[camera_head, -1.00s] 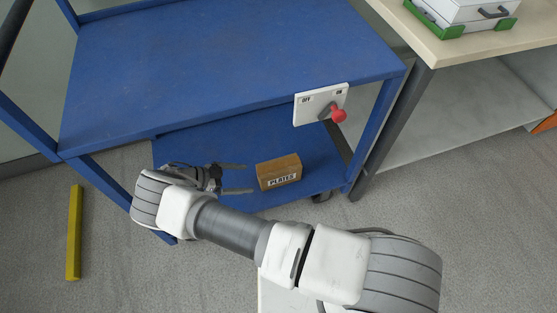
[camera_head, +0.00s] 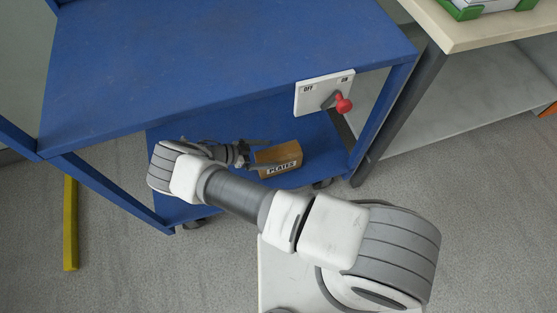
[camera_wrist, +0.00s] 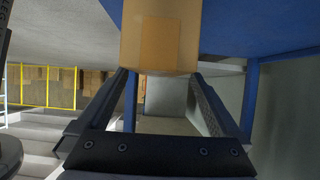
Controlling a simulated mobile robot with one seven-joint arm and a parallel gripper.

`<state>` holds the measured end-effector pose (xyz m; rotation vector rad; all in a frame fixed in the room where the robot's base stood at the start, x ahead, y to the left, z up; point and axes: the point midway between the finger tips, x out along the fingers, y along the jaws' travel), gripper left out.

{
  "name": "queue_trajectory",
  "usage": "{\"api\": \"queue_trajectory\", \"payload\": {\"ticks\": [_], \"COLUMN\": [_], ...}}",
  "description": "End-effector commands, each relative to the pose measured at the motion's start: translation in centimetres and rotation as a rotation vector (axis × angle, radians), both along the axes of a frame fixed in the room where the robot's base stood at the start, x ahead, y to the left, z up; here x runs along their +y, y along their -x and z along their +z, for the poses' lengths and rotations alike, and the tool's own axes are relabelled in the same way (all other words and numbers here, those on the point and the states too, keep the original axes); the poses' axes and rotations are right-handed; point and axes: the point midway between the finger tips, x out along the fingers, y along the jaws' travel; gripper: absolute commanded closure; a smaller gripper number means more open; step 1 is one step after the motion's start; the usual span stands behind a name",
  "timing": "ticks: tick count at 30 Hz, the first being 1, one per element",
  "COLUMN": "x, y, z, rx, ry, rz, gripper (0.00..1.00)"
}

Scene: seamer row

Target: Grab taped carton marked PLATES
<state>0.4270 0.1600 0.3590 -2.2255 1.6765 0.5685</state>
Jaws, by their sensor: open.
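The brown carton (camera_head: 284,157) with a white label reading PLATES sits on the lower shelf (camera_head: 318,140) of the blue cart. In the wrist view the fingers of my gripper (camera_wrist: 165,78) are apart, one on each side of the carton's near end. I cannot tell whether they touch it.
The cart's upper deck (camera_head: 200,50) overhangs the lower shelf. A white OFF/ON panel (camera_head: 312,100) with a red-knobbed lever (camera_head: 343,104) is on its edge. A table (camera_head: 480,28) stands at the right. A yellow bar (camera_head: 70,225) is on the floor at left.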

Motion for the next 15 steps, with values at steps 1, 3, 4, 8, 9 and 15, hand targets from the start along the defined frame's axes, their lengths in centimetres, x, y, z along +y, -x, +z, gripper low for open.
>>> {"api": "queue_trajectory", "payload": {"ticks": [1, 3, 4, 8, 9, 15], "x": [-0.8, -1.5, -1.6, -2.2, -2.5, -5.3], "y": [-0.2, -0.4, -0.5, -0.6, -0.7, -1.1], "z": [-0.5, -0.9, -1.0, -1.3, -1.4, -2.6], "rx": [0.001, 0.000, 0.000, -0.001, 0.000, 0.001], "ry": [0.001, 0.001, 0.000, 0.000, 0.000, 0.001], "rz": [-0.002, -0.001, 0.000, 0.000, -0.001, -0.003], "gripper": [0.00, 0.00, 0.00, 0.00, 0.00, 0.00]}}
